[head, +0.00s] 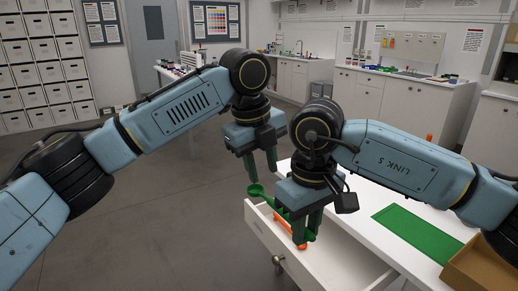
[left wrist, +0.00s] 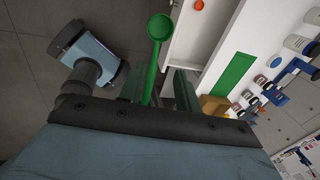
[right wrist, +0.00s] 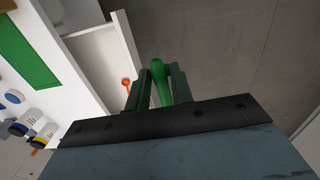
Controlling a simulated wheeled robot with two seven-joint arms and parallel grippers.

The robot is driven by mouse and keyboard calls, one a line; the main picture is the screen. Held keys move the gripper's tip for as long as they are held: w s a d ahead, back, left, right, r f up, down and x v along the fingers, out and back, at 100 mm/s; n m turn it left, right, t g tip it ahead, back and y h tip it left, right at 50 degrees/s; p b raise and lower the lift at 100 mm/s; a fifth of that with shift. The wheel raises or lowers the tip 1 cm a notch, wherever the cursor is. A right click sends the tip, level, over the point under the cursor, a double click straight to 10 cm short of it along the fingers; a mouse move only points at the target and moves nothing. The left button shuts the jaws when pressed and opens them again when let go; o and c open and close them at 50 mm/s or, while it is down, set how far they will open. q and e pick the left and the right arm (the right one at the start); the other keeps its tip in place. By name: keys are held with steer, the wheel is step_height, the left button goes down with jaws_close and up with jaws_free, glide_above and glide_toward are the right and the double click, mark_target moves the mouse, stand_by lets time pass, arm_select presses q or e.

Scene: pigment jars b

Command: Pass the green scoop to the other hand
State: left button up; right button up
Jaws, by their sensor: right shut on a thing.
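The green scoop (head: 256,190) is held in the air by my right gripper (head: 307,238), which is shut on its handle. The handle also shows between the fingers in the right wrist view (right wrist: 158,70). The scoop's round bowl points away from my right gripper, to the left in the head view. My left gripper (head: 262,174) is open and empty, its fingers pointing down just above the bowl. In the left wrist view the bowl (left wrist: 160,27) lies beyond the fingers, and the handle runs near the left finger; contact cannot be told.
An open white drawer (head: 262,226) is below my grippers, with an orange item (head: 282,220) at it, partly hidden. A white counter bears a green mat (head: 418,232) and a brown box (head: 480,272) at the right. The floor left of the drawer is clear.

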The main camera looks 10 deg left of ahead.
arm_select(q)
step_height(320, 180, down, 7)
steer(key=d, duration=0.1)
steer(key=shift+w, duration=0.45)
steer(key=shift+c, duration=0.2)
jaws_close()
arm_select(e)
steer(key=o, duration=1)
steer(key=shift+o, duration=0.2)
